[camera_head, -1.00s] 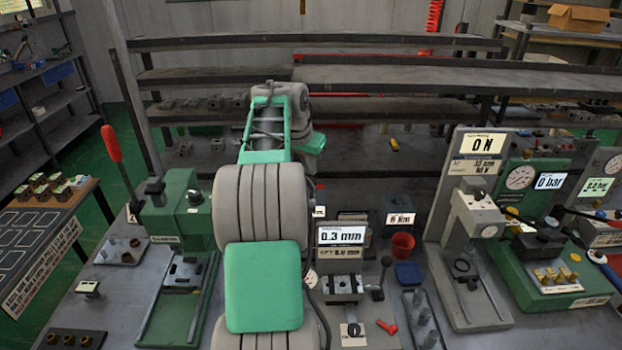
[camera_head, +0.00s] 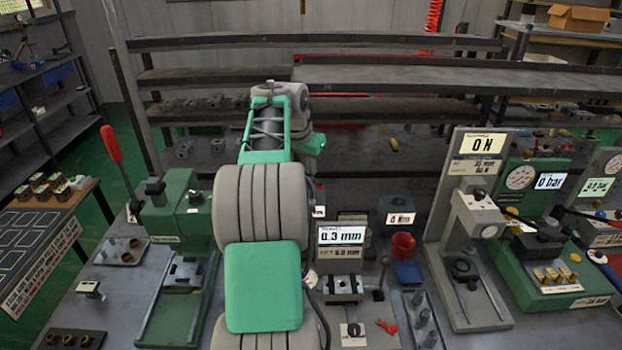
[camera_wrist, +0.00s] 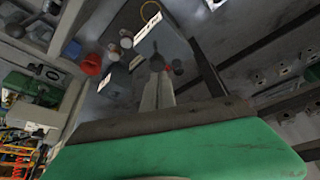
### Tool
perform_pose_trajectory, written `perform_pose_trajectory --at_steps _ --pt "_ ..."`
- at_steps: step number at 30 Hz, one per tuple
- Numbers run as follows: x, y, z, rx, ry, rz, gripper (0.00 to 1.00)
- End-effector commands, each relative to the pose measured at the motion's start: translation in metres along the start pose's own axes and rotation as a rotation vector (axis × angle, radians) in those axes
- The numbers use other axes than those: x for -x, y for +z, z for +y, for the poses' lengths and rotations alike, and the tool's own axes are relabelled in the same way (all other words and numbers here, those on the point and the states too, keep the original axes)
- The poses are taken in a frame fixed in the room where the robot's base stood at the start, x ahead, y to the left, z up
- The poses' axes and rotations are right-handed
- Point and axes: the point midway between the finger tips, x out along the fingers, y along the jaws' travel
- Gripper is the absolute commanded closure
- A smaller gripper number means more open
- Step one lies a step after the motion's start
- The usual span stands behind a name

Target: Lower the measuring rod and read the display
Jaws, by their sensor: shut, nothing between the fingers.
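The display (camera_head: 341,235) stands just right of my arm in the head view and reads 0.3 mm, with a smaller line of figures under it. Below it is a grey metal block (camera_head: 343,285) of the same station. A lever with a black knob (camera_head: 385,262) stands at its right. I cannot clearly make out the measuring rod. In the head view my arm hides my gripper. In the wrist view my gripper (camera_wrist: 157,76) is shut and empty, its pale fingers pointing toward dark knobs (camera_wrist: 178,68). I cannot tell whether it touches them.
A red cup (camera_head: 403,245) and a blue box (camera_head: 408,273) stand right of the station, with a tray of metal parts (camera_head: 425,320) in front. A red piece (camera_head: 388,327) lies near the front. Force and pressure stations (camera_head: 470,250) crowd the right; a green press (camera_head: 175,215) is left.

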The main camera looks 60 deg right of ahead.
Motion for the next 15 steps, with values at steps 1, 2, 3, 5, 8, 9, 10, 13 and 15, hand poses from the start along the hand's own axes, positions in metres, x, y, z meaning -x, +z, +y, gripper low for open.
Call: perform_pose_trajectory --at_steps 1,2,3,5,8,9,10,13,15 --pt "0.000 0.000 0.000 0.000 0.000 0.000 1.00" --pt "0.000 0.000 0.000 0.000 0.000 0.000 1.00" --pt "0.000 0.000 0.000 0.000 0.000 0.000 1.00" --pt "-0.001 0.000 0.000 0.000 0.000 0.000 1.00" --pt "-0.004 0.002 0.000 0.000 0.000 0.000 1.00" --pt "-0.005 0.002 0.000 0.000 0.000 0.000 1.00" --pt "-0.006 0.002 0.000 0.000 0.000 0.000 1.00" --pt "-0.009 0.004 0.000 0.000 0.000 0.000 1.00" --pt "-0.011 0.004 0.000 0.000 0.000 0.000 1.00"
